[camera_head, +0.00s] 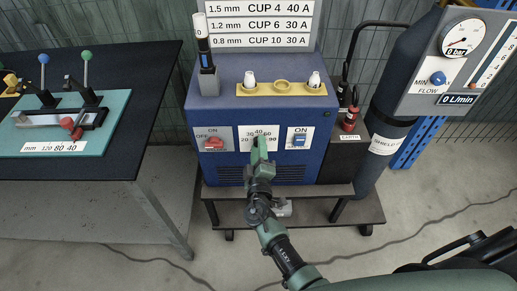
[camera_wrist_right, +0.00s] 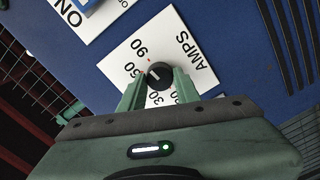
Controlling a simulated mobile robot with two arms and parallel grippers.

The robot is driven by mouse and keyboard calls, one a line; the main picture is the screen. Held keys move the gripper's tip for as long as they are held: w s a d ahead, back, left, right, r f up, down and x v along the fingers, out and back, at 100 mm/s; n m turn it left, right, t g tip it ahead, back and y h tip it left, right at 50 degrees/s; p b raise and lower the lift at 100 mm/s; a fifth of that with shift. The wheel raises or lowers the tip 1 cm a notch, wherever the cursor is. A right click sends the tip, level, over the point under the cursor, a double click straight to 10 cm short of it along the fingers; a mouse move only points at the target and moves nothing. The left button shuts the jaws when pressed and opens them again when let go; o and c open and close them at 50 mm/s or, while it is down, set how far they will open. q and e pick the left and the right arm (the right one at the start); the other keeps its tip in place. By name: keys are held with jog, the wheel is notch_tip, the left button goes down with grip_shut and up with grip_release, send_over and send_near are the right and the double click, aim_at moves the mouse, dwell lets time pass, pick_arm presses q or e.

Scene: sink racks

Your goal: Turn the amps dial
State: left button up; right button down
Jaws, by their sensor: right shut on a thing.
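The amps dial (camera_wrist_right: 160,76) is a round black knob with a short white mark, on a white plate (camera_wrist_right: 118,68) printed AMPS and numbers, in the right wrist view. My right gripper (camera_wrist_right: 157,88) has one green finger on each side of the knob and is shut on it. In the head view the gripper (camera_head: 260,145) reaches the front of the blue welding machine (camera_head: 233,118) and hides the dial. The top of the number scale (camera_head: 259,132) shows above the fingers. Which number the mark points to is unclear. My left gripper is not in view.
A red OFF/ON switch (camera_head: 214,143) is left of the dial and a blue ON switch (camera_head: 299,139) is right of it. A torch (camera_head: 203,45) stands on the machine. A gas cylinder (camera_head: 385,110) stands at right, a dark table (camera_head: 135,120) at left.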

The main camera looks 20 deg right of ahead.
jog(key=shift+f+n+p, duration=0.2)
jog(key=shift+n+p, duration=1.5)
jog(key=shift+n, duration=10.9)
jog(key=shift+s, duration=0.1)
jog(key=c, duration=1)
grip_release()
